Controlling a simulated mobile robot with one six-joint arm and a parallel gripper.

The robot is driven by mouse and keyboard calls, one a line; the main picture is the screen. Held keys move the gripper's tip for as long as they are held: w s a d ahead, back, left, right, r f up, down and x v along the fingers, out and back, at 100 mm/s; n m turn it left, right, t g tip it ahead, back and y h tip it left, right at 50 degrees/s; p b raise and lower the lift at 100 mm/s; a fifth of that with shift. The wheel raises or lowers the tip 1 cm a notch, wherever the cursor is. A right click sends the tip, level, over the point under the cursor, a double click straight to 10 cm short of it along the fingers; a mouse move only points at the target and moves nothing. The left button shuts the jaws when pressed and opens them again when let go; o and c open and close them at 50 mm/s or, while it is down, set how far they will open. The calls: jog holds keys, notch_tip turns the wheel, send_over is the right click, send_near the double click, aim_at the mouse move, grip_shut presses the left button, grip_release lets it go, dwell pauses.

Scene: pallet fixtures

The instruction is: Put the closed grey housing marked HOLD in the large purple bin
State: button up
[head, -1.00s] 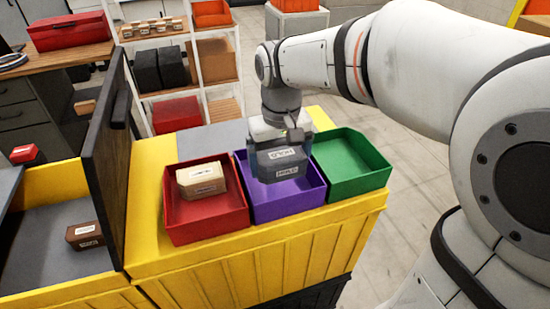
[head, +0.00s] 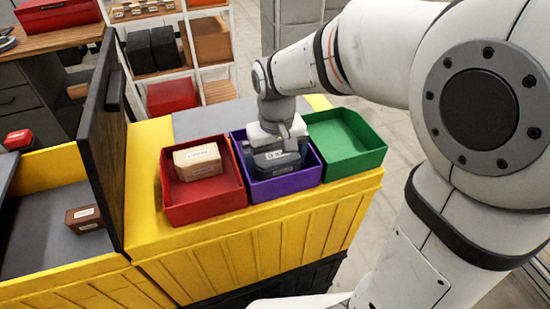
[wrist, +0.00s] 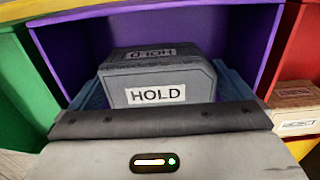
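The closed grey housing (wrist: 155,78) carries white HOLD labels on its side and top in the wrist view. In the head view the grey housing (head: 277,160) is inside the purple bin (head: 285,187), below the rim, with its lower part hidden by the front wall. My gripper (head: 275,150) reaches down into the bin from above. In the wrist view its blue fingers (wrist: 158,95) lie along both sides of the housing, which sits between them. The purple bin (wrist: 255,40) surrounds the housing there. Whether the housing touches the bin floor is hidden.
A red bin (head: 205,208) with a tan box (head: 197,160) stands left of the purple bin; an empty green bin (head: 345,140) stands right. All are on a yellow crate (head: 250,240). A dark upright panel (head: 100,140) stands left, and a brown box (head: 84,216) lies beyond it.

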aim_at(276, 156)
notch_tip(276, 156, up, 12)
jog(key=s+d+f+m+t, duration=0.3)
jog(key=s+d+f, duration=0.5)
jog(key=s+d, duration=0.3)
jog(key=shift+d+t+b, duration=0.3)
jog(key=shift+b, duration=0.1)
jog(key=shift+f+b, duration=0.3)
jog(key=shift+f, duration=0.1)
jog(key=shift+c, duration=0.2)
